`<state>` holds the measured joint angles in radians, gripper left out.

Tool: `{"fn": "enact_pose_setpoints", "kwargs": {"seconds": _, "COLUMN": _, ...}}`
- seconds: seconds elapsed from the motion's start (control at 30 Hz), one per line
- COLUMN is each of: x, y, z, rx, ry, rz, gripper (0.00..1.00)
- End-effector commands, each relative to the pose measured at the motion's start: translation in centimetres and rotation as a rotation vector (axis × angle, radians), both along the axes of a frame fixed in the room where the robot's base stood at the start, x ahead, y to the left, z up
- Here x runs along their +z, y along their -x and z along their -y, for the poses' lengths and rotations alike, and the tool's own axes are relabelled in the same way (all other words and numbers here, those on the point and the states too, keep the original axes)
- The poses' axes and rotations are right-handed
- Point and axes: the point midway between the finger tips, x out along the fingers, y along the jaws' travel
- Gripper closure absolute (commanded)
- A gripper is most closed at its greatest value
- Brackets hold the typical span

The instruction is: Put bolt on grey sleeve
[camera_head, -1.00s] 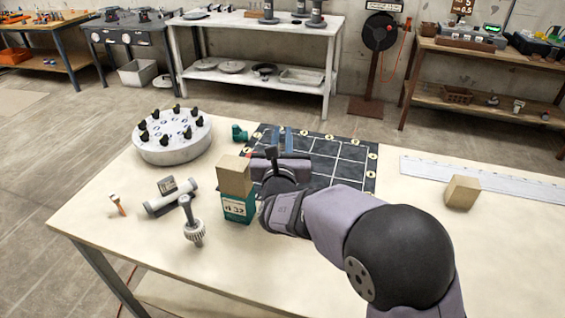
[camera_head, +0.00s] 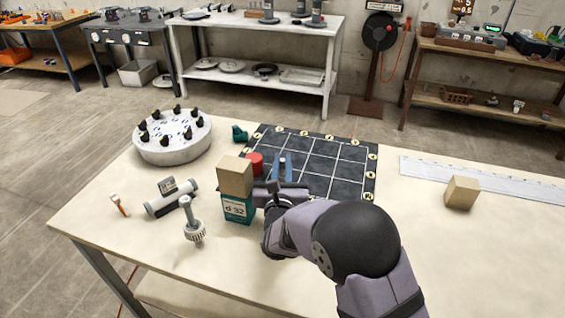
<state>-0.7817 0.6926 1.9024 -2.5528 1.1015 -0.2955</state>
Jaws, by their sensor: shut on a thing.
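My gripper (camera_head: 281,166) points away from the camera, with its blue fingers close together over the near left part of the dark gridded mat (camera_head: 330,188). It is shut on a small greyish thing between the fingertips, too small to identify as the bolt. A pale grey tube (camera_head: 172,197), which may be the grey sleeve, lies at the left on a dark support. A grey piece with an upright stem and ribbed base (camera_head: 193,226) stands in front of it. A small orange and white piece (camera_head: 119,206) stands farther left.
A wooden block (camera_head: 235,176) sits on a teal labelled box (camera_head: 238,209), close left of my gripper. A red cylinder (camera_head: 255,162) and a teal fitting (camera_head: 240,134) are behind it. A round white carousel (camera_head: 172,147) with black knobs stands back left. The right tabletop holds another block (camera_head: 462,192).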

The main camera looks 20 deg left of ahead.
Motion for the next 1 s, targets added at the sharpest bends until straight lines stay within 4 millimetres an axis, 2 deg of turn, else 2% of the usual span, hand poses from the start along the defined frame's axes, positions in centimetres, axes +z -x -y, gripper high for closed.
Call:
{"fn": "enact_pose_setpoints", "kwargs": {"seconds": 0.43, "x": -0.39, "y": -0.02, "z": -0.03, "rx": 0.000, "ry": -0.002, "rz": 0.003, "gripper": 1.00}}
{"fn": "enact_pose_setpoints", "kwargs": {"seconds": 0.47, "x": -0.34, "y": -0.01, "z": -0.01, "rx": 0.000, "ry": -0.001, "rz": 0.001, "gripper": 0.79}}
{"fn": "enact_pose_setpoints", "kwargs": {"seconds": 0.5, "x": -0.31, "y": -0.01, "z": -0.01, "rx": 0.000, "ry": -0.001, "rz": 0.001, "gripper": 0.70}}
{"fn": "enact_pose_setpoints", "kwargs": {"seconds": 0.53, "x": -0.31, "y": -0.01, "z": -0.01, "rx": 0.000, "ry": -0.001, "rz": 0.001, "gripper": 0.67}}
{"fn": "enact_pose_setpoints", "kwargs": {"seconds": 1.0, "x": 0.34, "y": -0.01, "z": 0.00, "rx": 0.000, "ry": 0.000, "rz": 0.001, "gripper": 0.67}}
